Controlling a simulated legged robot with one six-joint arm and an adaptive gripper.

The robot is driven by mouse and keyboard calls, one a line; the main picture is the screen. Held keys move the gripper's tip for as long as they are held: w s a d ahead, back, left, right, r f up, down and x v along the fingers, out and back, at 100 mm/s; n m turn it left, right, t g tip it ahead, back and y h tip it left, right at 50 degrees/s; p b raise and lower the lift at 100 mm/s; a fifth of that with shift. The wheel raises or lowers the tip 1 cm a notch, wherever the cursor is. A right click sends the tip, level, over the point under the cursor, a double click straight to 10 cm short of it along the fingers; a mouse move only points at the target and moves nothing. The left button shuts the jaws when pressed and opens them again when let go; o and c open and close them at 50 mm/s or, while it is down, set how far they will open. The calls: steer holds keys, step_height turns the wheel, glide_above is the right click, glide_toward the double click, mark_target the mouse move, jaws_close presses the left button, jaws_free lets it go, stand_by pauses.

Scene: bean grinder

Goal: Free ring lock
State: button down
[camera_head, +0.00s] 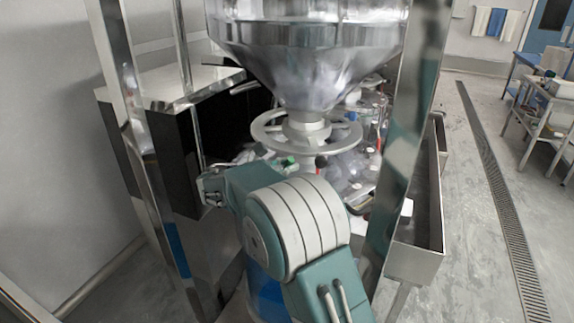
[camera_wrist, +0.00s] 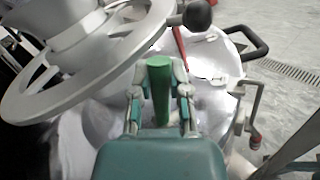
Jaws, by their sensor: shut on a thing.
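A pale grey ring (camera_head: 345,137), like a spoked handwheel, sits around the neck below the steel hopper (camera_head: 310,60). In the wrist view the ring (camera_wrist: 95,82) fills the upper left, close beside my gripper. My gripper (camera_wrist: 160,68) is shut on a green handle (camera_wrist: 161,92), which stands between its two fingers. In the head view a small bit of green (camera_head: 291,160) shows just below the ring, and my arm hides most of the gripper. What the green handle joins to is hidden.
A black ball knob (camera_wrist: 198,16) and a black bar handle (camera_wrist: 258,45) lie beyond my gripper. A crank-like bracket (camera_wrist: 253,110) stands at the right. Steel frame posts (camera_head: 412,120) flank my arm. A steel trough (camera_head: 420,255) and open floor lie to the right.

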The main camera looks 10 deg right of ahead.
steer(key=shift+s+d+f+m+y, duration=0.2)
steer(key=shift+d+m+y, duration=0.15)
steer(key=shift+m+y, duration=0.2)
steer(key=shift+s+d+f+m+y, duration=0.1)
steer(key=shift+s+d+m+y, duration=0.15)
steer(key=shift+m+y, duration=0.25)
steer(key=shift+s+d+f+m+y, duration=0.25)
steer(key=shift+d+f+m+y, duration=0.25)
steer(key=shift+m+y, duration=0.35)
steer(key=shift+s+d+f+m+y, duration=0.15)
steer(key=shift+d+f+m+y, duration=0.1)
steer(key=shift+f+m+y, duration=0.25)
steer(key=shift+s+d+f+m+y, duration=0.1)
steer(key=shift+d+f+m+y, duration=0.15)
steer(key=shift+m+y, duration=0.3)
steer(key=shift+s+f+m+t+y, duration=0.1)
steer(key=shift+f+m+t+y, duration=0.5)
steer(key=shift+f+m+y, duration=0.2)
steer(key=c, duration=0.6)
jaws_free()
steer(key=shift+d+f, duration=0.1)
steer(key=shift+d, duration=0.05)
